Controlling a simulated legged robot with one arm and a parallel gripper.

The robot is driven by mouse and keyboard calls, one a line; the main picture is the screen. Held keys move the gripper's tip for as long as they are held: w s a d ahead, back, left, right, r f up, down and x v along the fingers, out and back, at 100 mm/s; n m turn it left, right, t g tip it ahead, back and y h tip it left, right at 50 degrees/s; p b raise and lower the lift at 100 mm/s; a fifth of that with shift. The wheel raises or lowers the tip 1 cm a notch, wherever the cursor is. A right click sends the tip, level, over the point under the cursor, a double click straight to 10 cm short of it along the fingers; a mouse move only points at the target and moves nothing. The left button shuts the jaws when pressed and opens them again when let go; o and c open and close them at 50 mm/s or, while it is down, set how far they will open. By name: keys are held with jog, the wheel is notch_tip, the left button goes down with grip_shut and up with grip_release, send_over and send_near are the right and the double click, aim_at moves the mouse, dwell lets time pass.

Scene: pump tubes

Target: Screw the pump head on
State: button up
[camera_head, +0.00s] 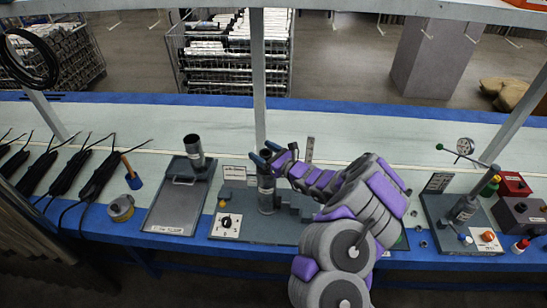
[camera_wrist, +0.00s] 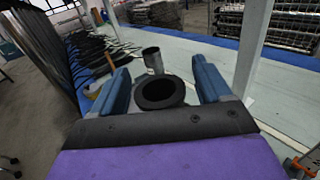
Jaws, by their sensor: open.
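A dark grey upright pump tube (camera_head: 266,195) stands in the fixture at the middle of the bench. My gripper (camera_head: 264,155) is at its top, with blue fingers apart. In the wrist view, the round dark top of the tube (camera_wrist: 160,93) lies between the spread fingers of my gripper (camera_wrist: 160,72), with gaps visible on both sides. A second, shorter grey cylinder (camera_head: 194,150) stands at the back of the grey tray to the left; it also shows beyond the tube in the wrist view (camera_wrist: 153,59). I cannot tell which piece is the pump head.
The grey tray (camera_head: 172,212) and a white panel with a black knob (camera_head: 226,224) lie left of the fixture. A yellow tape roll (camera_head: 120,208) and several black cabled tools (camera_head: 98,180) are farther left. A press-like stand (camera_head: 463,210) is at right.

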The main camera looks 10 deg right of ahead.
jog(key=p+v, duration=0.4)
jog(key=v, duration=1.3)
jog(key=shift+r, duration=0.1)
dwell(0.4)
